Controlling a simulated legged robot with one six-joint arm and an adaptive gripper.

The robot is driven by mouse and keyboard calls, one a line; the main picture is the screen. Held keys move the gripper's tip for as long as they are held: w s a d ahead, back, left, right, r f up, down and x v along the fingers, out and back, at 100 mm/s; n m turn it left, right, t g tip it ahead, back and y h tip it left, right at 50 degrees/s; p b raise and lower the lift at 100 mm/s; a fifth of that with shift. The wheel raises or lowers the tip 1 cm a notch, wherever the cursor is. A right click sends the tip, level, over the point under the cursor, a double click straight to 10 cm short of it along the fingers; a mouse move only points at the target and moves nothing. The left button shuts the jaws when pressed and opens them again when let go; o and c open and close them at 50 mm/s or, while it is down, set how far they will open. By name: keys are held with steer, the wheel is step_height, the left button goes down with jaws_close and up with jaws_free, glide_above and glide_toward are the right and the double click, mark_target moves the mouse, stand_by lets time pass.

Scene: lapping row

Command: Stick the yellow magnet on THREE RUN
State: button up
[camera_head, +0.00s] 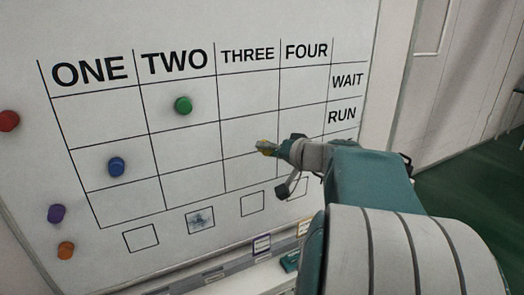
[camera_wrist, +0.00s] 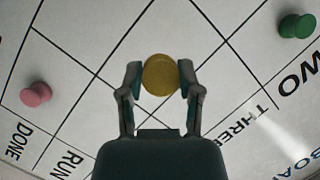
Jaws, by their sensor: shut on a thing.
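My gripper (camera_head: 268,149) is shut on the yellow magnet (camera_head: 264,147), a round disc held between the two fingertips. It shows face-on in the wrist view (camera_wrist: 160,75), between my fingers (camera_wrist: 160,82). The whiteboard grid (camera_head: 190,150) has columns ONE to FOUR and row labels WAIT and RUN at the right. In the head view the magnet overlaps column THREE (camera_head: 247,56), near the lower line of the RUN row (camera_head: 342,115). Whether it touches the board cannot be told. My arm hides the lower right of the grid.
A green magnet (camera_head: 183,105) is in TWO WAIT and a blue one (camera_head: 117,167) in ONE RUN. A pink magnet (camera_wrist: 36,94) is in the DONE row. Red (camera_head: 9,121), purple (camera_head: 56,213) and orange (camera_head: 66,250) magnets sit left of the grid.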

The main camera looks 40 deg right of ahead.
steer(key=shift+w+d, duration=0.25)
steer(key=shift+w, duration=0.85)
steer(key=shift+w+d, duration=0.25)
steer(key=shift+w, duration=0.8)
steer(key=shift+w+d, duration=0.25)
steer(key=shift+w, duration=0.85)
steer(key=o, duration=1.2)
steer(key=shift+s, duration=0.1)
glide_toward(249, 137)
steer(key=v, duration=0.4)
steer(key=shift+s, duration=0.35)
steer(key=shift+a, duration=0.1)
